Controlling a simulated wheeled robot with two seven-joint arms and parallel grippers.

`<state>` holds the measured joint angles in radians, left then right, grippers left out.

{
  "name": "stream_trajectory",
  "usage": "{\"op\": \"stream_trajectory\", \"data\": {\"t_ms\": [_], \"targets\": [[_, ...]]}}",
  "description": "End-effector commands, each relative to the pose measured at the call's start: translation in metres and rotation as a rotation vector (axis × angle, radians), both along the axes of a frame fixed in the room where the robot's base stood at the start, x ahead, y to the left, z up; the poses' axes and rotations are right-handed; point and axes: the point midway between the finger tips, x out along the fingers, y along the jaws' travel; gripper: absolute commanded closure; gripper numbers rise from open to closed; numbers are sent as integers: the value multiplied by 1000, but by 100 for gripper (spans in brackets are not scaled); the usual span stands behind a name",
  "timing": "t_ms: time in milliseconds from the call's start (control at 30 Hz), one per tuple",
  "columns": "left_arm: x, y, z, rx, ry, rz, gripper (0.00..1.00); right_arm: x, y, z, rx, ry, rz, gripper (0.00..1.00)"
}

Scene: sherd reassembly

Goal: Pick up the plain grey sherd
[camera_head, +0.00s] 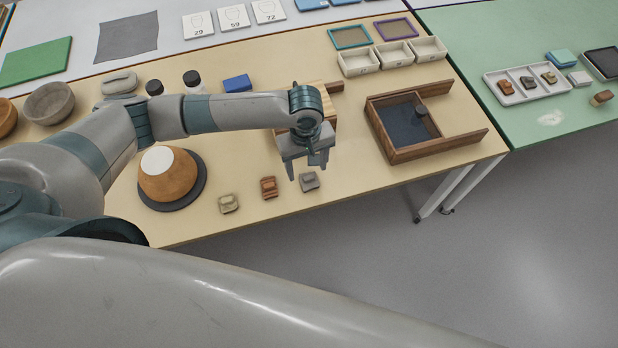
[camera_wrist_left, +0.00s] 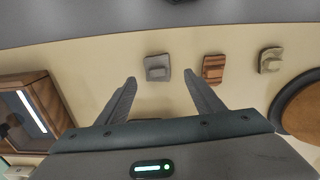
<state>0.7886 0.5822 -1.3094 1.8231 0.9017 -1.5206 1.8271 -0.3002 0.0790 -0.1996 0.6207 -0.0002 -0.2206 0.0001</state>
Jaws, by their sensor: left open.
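The plain grey sherd (camera_head: 309,181) lies on the beige table near its front edge, at the right end of a row of three sherds. It also shows in the left wrist view (camera_wrist_left: 158,68), just beyond and between my fingertips. My left gripper (camera_head: 309,171) is open and empty, above and just behind the grey sherd, apart from it. In the left wrist view its two fingers (camera_wrist_left: 162,80) are spread. A reddish-brown striped sherd (camera_head: 268,187) and a pale beige-green sherd (camera_head: 228,204) lie to the left. My right gripper is not in view.
An orange-brown bowl (camera_head: 167,181) with a white top sits on a dark round mat (camera_head: 187,201) at the left. A wooden tray (camera_head: 440,149) with a dark inside stands to the right. Bare tabletop lies between the grey sherd and this tray.

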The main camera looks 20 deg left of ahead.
Motion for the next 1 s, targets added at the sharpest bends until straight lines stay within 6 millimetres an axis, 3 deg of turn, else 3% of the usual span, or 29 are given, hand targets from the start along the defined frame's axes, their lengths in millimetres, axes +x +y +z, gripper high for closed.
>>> {"op": "stream_trajectory", "data": {"t_ms": [533, 1000], "targets": [[1, -1, -8, 1, 1, 0, 39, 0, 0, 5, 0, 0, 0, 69], [4, -5, -54, 1, 1, 0, 39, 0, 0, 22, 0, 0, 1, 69]]}}
